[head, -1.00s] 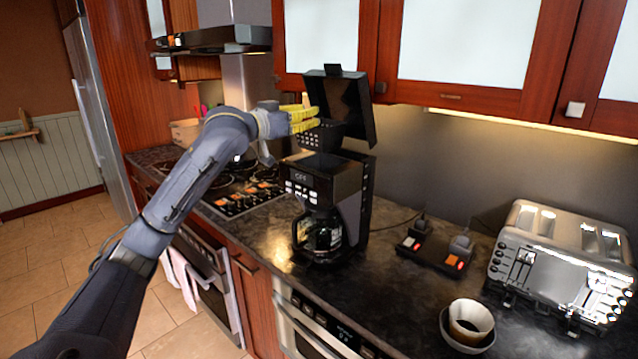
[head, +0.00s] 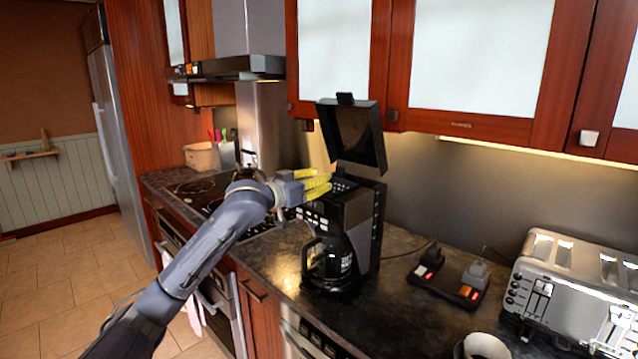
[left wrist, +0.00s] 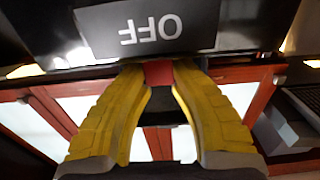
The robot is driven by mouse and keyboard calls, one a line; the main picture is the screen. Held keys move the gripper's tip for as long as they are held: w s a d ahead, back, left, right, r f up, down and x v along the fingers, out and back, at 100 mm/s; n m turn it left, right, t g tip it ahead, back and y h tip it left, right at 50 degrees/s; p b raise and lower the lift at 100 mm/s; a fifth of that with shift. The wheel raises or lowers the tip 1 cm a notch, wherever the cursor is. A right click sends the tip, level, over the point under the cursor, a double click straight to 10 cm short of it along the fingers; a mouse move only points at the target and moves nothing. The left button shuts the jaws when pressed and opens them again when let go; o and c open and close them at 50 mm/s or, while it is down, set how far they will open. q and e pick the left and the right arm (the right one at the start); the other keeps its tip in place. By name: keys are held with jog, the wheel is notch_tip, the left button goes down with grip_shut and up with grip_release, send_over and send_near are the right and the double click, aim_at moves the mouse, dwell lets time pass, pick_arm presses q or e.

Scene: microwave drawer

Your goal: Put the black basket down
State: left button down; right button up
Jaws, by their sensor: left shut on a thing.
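The black basket (head: 344,184) is small and dark and sits low at the open top of the black coffee maker (head: 350,225). Only its upper part shows, so I cannot tell whether it rests on the machine. My left gripper (head: 325,184), with yellow fingers, reaches in from the left at the machine's top and is shut on the basket. In the left wrist view the yellow fingers (left wrist: 159,75) close together just in front of the coffee maker's panel marked OFF (left wrist: 152,28), which appears upside down. The basket cannot be made out clearly there. My right gripper is out of view.
The coffee maker's lid (head: 355,137) stands open behind the basket, below the cabinets. A glass carafe (head: 330,262) sits in the machine. A power strip (head: 447,283), a toaster (head: 575,290) and a cup (head: 485,347) are to the right. A cooktop (head: 205,192) lies left.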

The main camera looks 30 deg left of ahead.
pick_arm(q)
jog(key=shift+f, duration=0.35)
jog(key=shift+f, duration=0.1)
jog(key=c, duration=1.2)
grip_release()
jog(key=shift+o, duration=0.2)
jog(key=v, duration=1.2)
